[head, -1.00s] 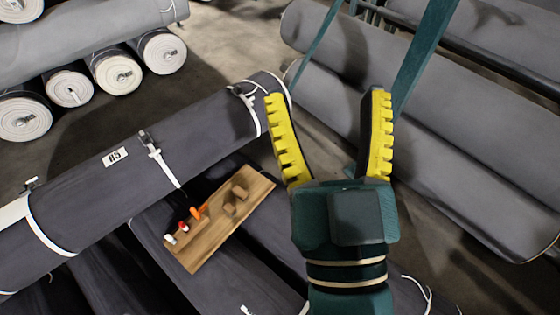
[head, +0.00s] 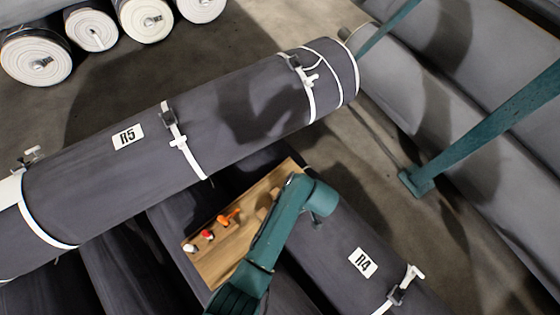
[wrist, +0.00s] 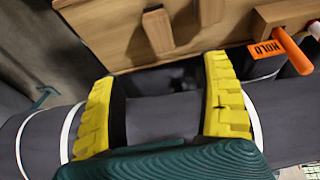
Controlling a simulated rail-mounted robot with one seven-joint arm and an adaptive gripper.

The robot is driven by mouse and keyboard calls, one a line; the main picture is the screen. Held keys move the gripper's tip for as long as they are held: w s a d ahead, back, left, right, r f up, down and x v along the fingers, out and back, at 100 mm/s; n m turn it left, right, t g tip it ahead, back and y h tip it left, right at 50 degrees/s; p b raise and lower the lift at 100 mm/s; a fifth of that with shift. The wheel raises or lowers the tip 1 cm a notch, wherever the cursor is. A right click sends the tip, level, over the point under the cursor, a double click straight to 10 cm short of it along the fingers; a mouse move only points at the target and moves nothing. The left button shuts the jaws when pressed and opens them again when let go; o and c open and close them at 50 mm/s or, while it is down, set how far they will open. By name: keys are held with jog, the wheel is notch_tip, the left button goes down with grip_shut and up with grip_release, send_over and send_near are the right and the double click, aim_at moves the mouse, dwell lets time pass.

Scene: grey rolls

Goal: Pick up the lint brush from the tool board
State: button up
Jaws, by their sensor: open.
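The wooden tool board (head: 205,268) lies tilted on the dark rolls in the head view, partly covered by my teal arm. Its edge crosses the top of the wrist view (wrist: 105,45). Two brown wooden pieces stand on it there, one at left (wrist: 157,30) and one at right (wrist: 211,10); I cannot tell for sure which is the lint brush. My gripper (wrist: 162,72) is open and empty, its yellow fingers spread just below these pieces in the picture. The fingers do not show in the head view.
An orange-handled tool (wrist: 292,50) with a HOLD tag (wrist: 266,48) is at the board's right. In the head view, orange (head: 230,216), red (head: 207,235) and white (head: 189,248) items line the board. A large strapped roll (head: 240,115) lies behind it.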

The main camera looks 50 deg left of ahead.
jog(key=b+x, duration=0.3)
jog(key=x, duration=0.2)
jog(key=b+x, duration=0.3)
jog(key=x, duration=0.3)
jog(key=shift+w+a, duration=0.1)
jog(key=shift+a, duration=0.2)
jog(key=b+x, duration=0.4)
jog(key=x, duration=0.1)
jog(key=shift+b, duration=0.4)
jog(key=shift+a+f, duration=0.1)
jog(key=c, duration=1.3)
